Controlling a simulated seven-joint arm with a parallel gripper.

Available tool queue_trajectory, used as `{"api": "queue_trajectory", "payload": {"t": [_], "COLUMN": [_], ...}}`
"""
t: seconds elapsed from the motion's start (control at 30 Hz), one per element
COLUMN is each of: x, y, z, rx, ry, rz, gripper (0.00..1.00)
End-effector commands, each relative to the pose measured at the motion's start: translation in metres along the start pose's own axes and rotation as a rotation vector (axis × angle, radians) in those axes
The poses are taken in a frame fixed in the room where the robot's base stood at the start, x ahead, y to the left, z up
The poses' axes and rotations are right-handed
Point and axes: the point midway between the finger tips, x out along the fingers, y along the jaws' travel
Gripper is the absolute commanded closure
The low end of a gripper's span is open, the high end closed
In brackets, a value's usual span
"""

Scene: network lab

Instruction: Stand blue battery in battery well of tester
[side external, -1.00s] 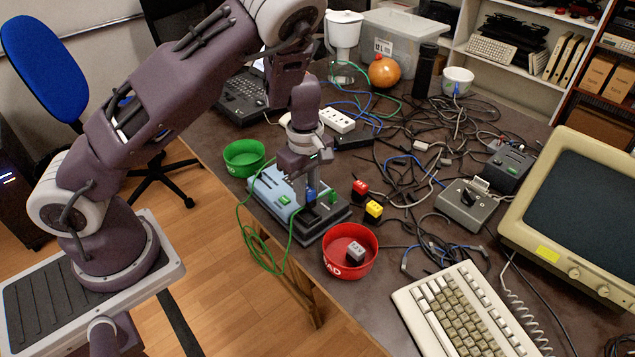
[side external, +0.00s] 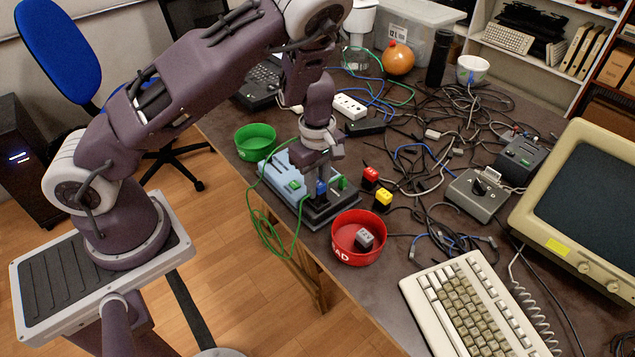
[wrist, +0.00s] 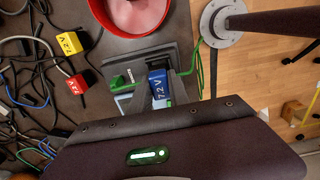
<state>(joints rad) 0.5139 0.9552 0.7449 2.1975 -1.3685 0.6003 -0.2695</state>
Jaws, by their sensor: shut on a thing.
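The tester (side external: 284,178) is a light blue unit with a dark grey base, near the table's left edge in the side view. My gripper (side external: 321,181) is over its dark end, pointing down. It is shut on the blue battery (side external: 321,188), which looks upright. In the wrist view the blue battery (wrist: 158,86), marked 7.2V, shows between the fingers over the grey tester base (wrist: 143,67). The battery well is hidden by the battery and fingers. I cannot tell whether the battery's bottom is inside the well.
A red bowl (side external: 344,251) holding a grey battery (side external: 364,239) stands close in front of the tester. A green bowl (side external: 254,137) is behind it. Red (side external: 370,176) and yellow (side external: 383,198) batteries lie to the right, with tangled cables beyond. A green cable (side external: 262,222) hangs over the table edge.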

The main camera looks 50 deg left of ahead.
Motion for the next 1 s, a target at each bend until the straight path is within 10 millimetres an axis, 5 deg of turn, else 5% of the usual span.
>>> {"api": "queue_trajectory", "payload": {"t": [1.0], "x": [0.014], "y": [0.0], "z": [0.0], "rx": [0.0], "ry": [0.0], "rz": [0.0], "gripper": [1.0]}}
